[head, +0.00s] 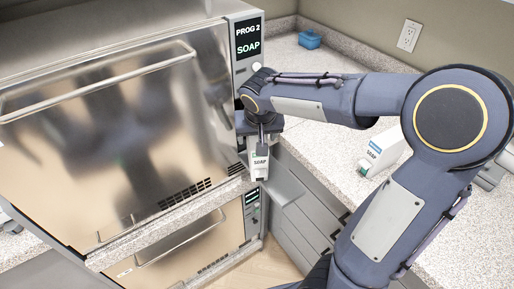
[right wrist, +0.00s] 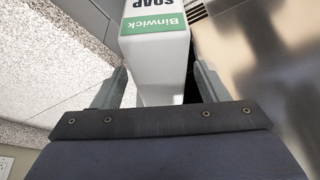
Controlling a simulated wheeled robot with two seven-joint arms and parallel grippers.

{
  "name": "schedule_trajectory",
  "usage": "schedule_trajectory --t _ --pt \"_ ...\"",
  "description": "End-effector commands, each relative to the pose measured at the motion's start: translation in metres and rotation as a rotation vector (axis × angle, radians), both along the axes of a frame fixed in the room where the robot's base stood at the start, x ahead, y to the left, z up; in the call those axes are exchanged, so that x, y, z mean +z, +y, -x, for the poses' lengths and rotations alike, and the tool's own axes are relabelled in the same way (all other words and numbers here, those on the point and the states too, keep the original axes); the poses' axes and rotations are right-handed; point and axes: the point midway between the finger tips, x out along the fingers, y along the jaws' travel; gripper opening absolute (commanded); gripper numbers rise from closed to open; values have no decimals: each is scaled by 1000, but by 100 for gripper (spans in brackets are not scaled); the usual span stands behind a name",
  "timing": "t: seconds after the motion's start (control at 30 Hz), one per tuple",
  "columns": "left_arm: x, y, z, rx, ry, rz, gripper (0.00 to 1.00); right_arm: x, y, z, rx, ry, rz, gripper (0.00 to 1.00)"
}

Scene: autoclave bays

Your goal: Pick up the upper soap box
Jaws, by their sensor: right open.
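A white soap box (head: 260,166) with a green band stands by the right end of the ledge beside the upper autoclave. My right gripper (head: 262,143) reaches down to its top. In the right wrist view, the soap box (right wrist: 155,52) with its green "Binwick" label lies between the two fingers of my right gripper (right wrist: 158,80). The fingers are open, with a gap visible at the left of the box. My left gripper is out of view.
The steel upper autoclave (head: 110,120) with a "PROG 2 SOAP" display is close on the left, over a lower autoclave (head: 190,245). Grey drawers (head: 300,215) stand under the counter (head: 345,165). A blue container (head: 310,39) sits at the back.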

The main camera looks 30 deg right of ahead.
Motion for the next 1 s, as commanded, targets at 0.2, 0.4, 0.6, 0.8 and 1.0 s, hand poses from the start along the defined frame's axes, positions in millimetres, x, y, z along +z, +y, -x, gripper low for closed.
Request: schedule_trajectory --t 0.2,0.4,0.6,0.8,1.0 --pt "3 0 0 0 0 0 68 -24 -4 -9 0 2 0 67" --pt "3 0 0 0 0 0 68 -26 -4 -10 0 1 -1 67" --pt "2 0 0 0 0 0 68 -26 -4 -10 0 1 -1 67" --pt "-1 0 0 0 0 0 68 -28 -4 -10 0 1 -1 67" --pt "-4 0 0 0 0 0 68 -30 -4 -10 0 1 -1 67"
